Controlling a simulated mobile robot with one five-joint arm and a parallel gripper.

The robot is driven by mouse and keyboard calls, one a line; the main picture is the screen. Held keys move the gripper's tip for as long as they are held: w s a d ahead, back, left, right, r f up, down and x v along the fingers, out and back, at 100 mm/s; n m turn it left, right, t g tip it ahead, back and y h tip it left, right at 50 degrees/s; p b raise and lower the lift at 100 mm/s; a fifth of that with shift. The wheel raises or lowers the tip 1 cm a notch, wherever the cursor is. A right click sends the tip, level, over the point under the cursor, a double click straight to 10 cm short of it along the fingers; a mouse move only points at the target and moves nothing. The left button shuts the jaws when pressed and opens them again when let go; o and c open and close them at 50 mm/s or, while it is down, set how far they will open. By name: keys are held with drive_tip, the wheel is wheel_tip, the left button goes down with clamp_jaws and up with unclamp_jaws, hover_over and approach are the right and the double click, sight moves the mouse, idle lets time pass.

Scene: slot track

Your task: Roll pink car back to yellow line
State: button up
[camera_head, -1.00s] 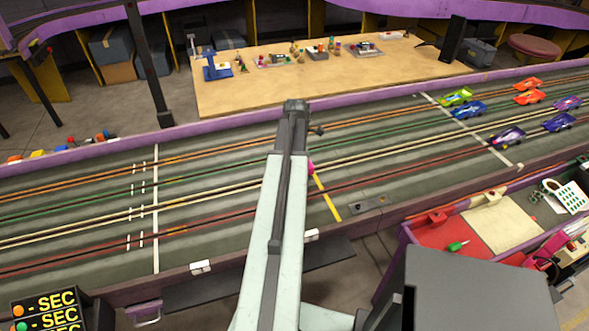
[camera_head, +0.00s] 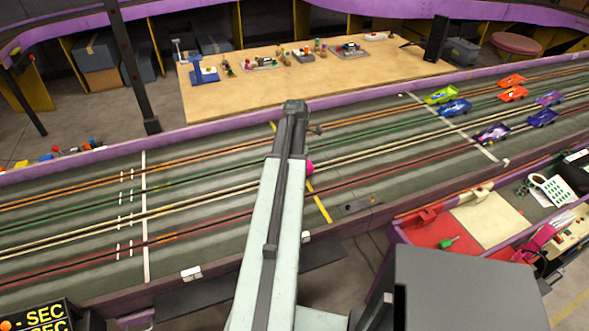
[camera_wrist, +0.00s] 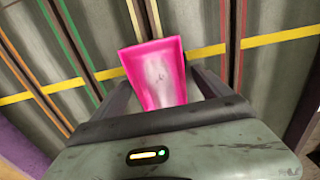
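The pink car (camera_wrist: 156,80) lies between the fingers of my gripper (camera_wrist: 158,82) in the wrist view, with a whitish middle and a flared end. In the head view my arm hides most of the car; a pink bit (camera_head: 309,167) shows just right of the yellow line (camera_head: 318,203).
Several other cars, among them a green one (camera_head: 442,95), stand by the white line (camera_head: 450,125) at right. Another white line (camera_head: 145,215) crosses the track at left. A purple wall (camera_head: 225,121) edges the track's far side. The lanes around my arm look clear.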

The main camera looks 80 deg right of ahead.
wheel_tip(320, 180, up, 8)
drive_tip(key=p, duration=0.8)
drive_tip(key=shift+f, duration=0.1)
